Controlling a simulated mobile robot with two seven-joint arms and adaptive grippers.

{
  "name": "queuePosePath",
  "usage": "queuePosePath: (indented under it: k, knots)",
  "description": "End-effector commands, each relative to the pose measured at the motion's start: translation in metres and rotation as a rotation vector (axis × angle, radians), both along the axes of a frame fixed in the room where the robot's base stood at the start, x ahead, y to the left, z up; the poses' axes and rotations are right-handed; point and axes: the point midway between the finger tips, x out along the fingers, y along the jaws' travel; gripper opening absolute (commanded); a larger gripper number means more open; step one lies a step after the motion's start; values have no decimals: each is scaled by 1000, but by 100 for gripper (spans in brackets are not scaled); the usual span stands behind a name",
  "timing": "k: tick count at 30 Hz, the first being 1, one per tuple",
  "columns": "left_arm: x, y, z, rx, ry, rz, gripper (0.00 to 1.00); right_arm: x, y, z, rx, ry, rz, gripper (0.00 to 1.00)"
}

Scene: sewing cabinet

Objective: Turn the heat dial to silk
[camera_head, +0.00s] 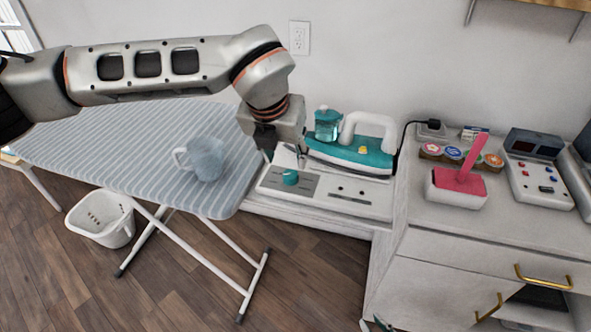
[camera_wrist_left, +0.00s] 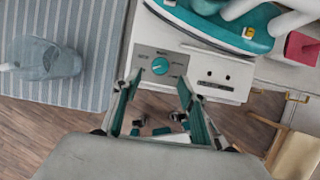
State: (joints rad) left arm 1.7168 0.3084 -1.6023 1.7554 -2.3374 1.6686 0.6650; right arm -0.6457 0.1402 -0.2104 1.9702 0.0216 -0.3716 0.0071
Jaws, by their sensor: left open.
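The teal heat dial (camera_head: 290,177) sits on the grey panel at the left of the white iron station (camera_head: 329,208). In the left wrist view the dial (camera_wrist_left: 160,66) is round and its small markings are too blurred to read. My left gripper (camera_head: 284,156) is just above and behind the dial in the head view. In the left wrist view my left gripper (camera_wrist_left: 159,84) is open, its two fingers spread on either side of the dial's line of sight, with nothing between the tips. I cannot tell whether they touch the panel.
A striped ironing board (camera_head: 110,140) with a blue-grey jug (camera_head: 205,160) is to the left. A pink-handled block (camera_head: 457,187) stands right.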

Motion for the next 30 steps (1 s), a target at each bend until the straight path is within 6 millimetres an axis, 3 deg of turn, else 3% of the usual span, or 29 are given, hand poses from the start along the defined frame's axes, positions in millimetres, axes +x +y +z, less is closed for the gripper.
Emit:
queuePosePath:
  k: [15, 27, 30]
  knots:
    - [23, -9, -64, -1, 4, -3, 42, 0, 0, -1, 0, 0, 0, 19]
    - [26, -10, -70, -1, 3, -3, 42, 0, 0, -1, -1, -1, 0, 19]
    - [26, -10, -70, -2, 3, -3, 16, 0, 0, -1, -1, -1, 0, 19]
